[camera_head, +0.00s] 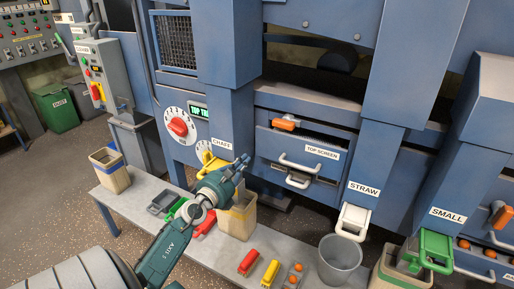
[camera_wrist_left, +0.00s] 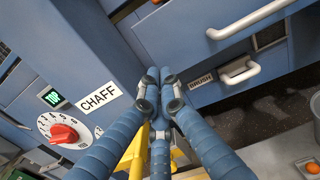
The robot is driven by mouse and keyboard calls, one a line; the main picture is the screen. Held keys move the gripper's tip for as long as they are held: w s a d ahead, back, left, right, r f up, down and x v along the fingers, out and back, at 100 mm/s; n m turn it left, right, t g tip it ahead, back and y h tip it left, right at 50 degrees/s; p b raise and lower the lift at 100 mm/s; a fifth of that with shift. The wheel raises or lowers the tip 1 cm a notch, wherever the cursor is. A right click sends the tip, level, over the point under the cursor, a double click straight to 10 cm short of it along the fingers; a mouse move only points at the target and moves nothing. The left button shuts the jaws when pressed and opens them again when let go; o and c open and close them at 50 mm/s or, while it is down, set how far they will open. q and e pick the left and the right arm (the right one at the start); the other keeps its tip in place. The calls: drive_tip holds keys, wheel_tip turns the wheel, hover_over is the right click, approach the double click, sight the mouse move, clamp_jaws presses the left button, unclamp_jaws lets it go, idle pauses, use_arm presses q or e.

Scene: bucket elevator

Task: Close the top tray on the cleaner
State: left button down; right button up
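The top tray is a blue drawer labelled TOP SCREEN (camera_head: 275,146) in the blue cleaner (camera_head: 228,115). It has a white bar handle (camera_head: 300,163) on its front and a dark gap above that front, so it appears pulled out somewhat. In the left wrist view its front (camera_wrist_left: 185,38) and handle (camera_wrist_left: 248,20) show at the upper right. My left gripper (camera_head: 243,166) is left of the tray, in front of the CHAFF column, and touches no handle. Its fingertips (camera_wrist_left: 160,80) are drawn together with nothing between them. My right gripper is not in view.
An orange-handled latch (camera_head: 286,124) sits above the tray, and a lower white handle (camera_head: 298,182) below it. A yellow chute (camera_head: 212,163) is beside my gripper.

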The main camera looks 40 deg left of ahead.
sight(260, 145)
use_arm(q)
drive_tip(key=x, duration=0.4)
drive_tip(key=b+x, duration=0.1)
drive_tip(key=x, duration=0.3)
drive_tip(key=shift+a+f, duration=0.1)
drive_tip(key=shift+f, duration=0.1)
drive_tip(key=shift+w+a, duration=0.1)
drive_tip(key=shift+w, duration=0.5)
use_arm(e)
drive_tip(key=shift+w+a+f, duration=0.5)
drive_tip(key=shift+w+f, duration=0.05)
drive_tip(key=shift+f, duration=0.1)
